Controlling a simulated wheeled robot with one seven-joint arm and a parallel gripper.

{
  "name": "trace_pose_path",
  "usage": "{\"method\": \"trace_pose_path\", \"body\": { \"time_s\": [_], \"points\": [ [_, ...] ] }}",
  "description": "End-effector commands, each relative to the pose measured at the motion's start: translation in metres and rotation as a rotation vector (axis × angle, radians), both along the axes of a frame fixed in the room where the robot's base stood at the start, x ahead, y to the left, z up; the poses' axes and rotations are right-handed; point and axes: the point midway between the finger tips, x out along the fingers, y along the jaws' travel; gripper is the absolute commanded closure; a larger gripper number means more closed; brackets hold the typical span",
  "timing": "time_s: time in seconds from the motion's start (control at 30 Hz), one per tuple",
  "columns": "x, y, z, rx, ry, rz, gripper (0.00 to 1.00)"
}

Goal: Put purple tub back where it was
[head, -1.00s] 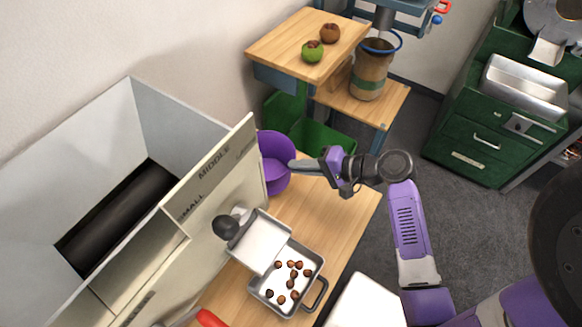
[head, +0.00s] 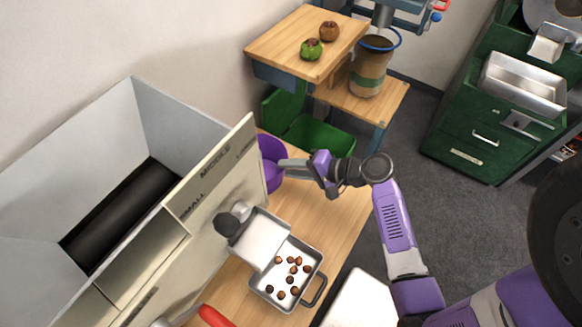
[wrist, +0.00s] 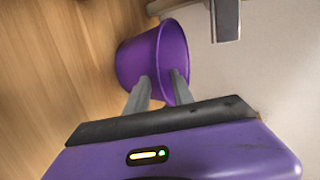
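The purple tub (head: 271,165) stands on the wooden table top beside the machine's sorting panel, which hides its left part in the head view. It also shows in the wrist view (wrist: 137,60), with its opening toward the right. My gripper (head: 285,168) is at the tub's near rim. In the wrist view my gripper's two fingers (wrist: 160,78) straddle the rim wall, one outside and one inside, with a visible gap between them. The fingers look open; contact with the wall is hard to see.
The panel (head: 215,185) marked SMALL and MIDDLE is close to the tub's left. A metal tray (head: 318,262) with several chestnuts lies under a chute in front. A green bin (head: 320,135) is behind the table. Bare table lies right of the tub.

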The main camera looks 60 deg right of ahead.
Motion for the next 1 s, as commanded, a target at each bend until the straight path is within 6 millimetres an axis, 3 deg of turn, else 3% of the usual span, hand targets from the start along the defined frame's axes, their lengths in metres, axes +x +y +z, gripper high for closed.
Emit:
{"method": "trace_pose_path", "body": {
  "time_s": [0.33, 0.8, 1.0],
  "points": [
    [-0.010, -0.002, 0.004, 0.001, 0.000, 0.000, 0.71],
    [-0.086, -0.021, 0.043, -0.001, 0.000, -0.002, 0.71],
    [-0.102, -0.024, 0.052, -0.002, 0.002, 0.000, 0.71]
  ]
}}
